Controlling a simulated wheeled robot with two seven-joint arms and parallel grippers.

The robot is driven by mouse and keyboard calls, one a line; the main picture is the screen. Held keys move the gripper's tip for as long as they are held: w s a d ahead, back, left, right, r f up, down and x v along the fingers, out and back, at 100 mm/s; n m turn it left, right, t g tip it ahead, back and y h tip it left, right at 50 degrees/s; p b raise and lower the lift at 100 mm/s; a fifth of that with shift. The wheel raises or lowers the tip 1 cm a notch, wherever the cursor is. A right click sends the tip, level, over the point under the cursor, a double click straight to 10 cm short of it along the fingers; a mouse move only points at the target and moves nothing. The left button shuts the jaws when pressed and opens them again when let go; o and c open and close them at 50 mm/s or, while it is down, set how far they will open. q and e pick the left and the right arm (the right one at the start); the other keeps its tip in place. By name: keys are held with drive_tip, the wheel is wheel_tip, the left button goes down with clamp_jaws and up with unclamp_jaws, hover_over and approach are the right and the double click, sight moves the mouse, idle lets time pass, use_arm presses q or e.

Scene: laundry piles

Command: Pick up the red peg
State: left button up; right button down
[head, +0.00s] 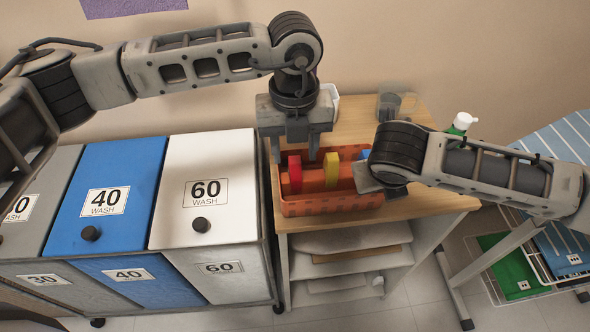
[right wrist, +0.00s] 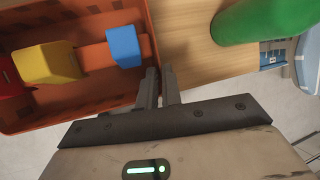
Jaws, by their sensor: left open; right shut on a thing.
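The red peg (head: 295,175) stands in an orange basket (head: 330,204) on the wooden table; its edge also shows in the right wrist view (right wrist: 9,82). A yellow peg (head: 331,168) and a blue peg (right wrist: 125,46) are to its right. My left gripper (head: 296,152) is open, pointing down just above the red peg, with its fingers apart on either side in the picture. I cannot tell whether it touches the peg. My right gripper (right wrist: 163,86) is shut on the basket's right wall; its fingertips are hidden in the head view.
Laundry bins, including a white one (head: 205,190) and a blue one (head: 108,190), stand left of the table (head: 440,200). A green bottle (head: 461,124) is behind my right forearm. A drying rack is at the right.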

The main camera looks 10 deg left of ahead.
sight(295, 159)
use_arm(q)
wheel_tip(295, 159, down, 3)
drive_tip(key=shift+w+f, duration=0.1)
drive_tip(key=shift+f, duration=0.05)
drive_tip(key=shift+c, duration=0.3)
clamp_jaws()
wheel_tip(295, 159, up, 10)
drive_tip(key=shift+r, duration=0.1)
use_arm(e)
drive_tip(key=c, duration=1.5)
unclamp_jaws()
